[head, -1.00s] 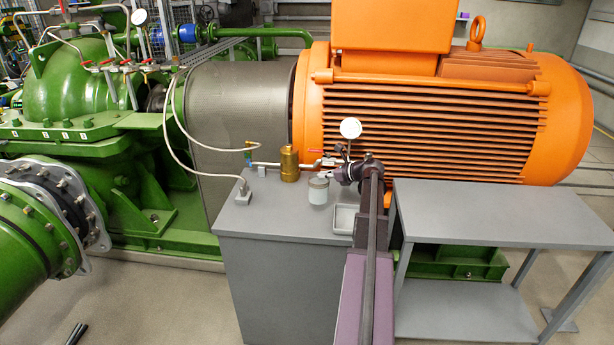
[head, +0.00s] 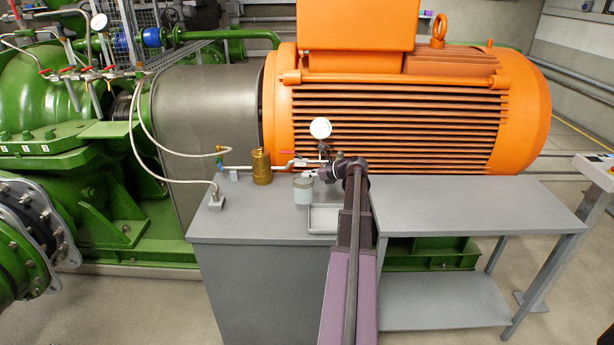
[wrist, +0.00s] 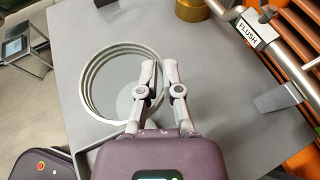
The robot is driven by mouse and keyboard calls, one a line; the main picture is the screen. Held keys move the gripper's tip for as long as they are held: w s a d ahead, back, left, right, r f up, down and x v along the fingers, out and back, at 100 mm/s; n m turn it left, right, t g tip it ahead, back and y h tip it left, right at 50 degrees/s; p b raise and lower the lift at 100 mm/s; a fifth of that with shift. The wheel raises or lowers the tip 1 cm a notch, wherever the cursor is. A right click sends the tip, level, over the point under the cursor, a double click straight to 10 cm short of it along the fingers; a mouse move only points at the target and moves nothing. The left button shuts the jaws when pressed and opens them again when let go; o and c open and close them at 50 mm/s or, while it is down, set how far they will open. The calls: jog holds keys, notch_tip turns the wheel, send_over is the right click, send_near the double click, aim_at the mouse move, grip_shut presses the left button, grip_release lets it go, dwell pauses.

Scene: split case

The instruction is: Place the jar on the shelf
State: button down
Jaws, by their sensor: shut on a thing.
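The jar (head: 303,192) is a pale grey open cylinder at the grey cabinet's top, left of the small tray. In the wrist view I look into its round open mouth (wrist: 88,88). My gripper (head: 314,176) is shut on the right side of the jar's rim; both fingertips (wrist: 160,75) show there in the wrist view. The jar looks upright. I cannot tell for sure how far its base is above the cabinet top. The grey shelf unit (head: 480,200) stands to the right, with a bare upper board and a lower board (head: 440,300).
The cabinet top (head: 250,225) carries a brass cylinder (head: 261,168), a pipe with a pressure gauge (head: 320,128), and a shallow tray (head: 322,228) close beside the jar. A large orange motor (head: 400,125) stands behind. A control panel (head: 598,168) is at the far right.

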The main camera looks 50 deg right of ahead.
jog(key=shift+r, duration=0.1)
notch_tip(320, 180, up, 9)
jog(key=p, duration=0.9)
jog(key=shift+w, duration=0.15)
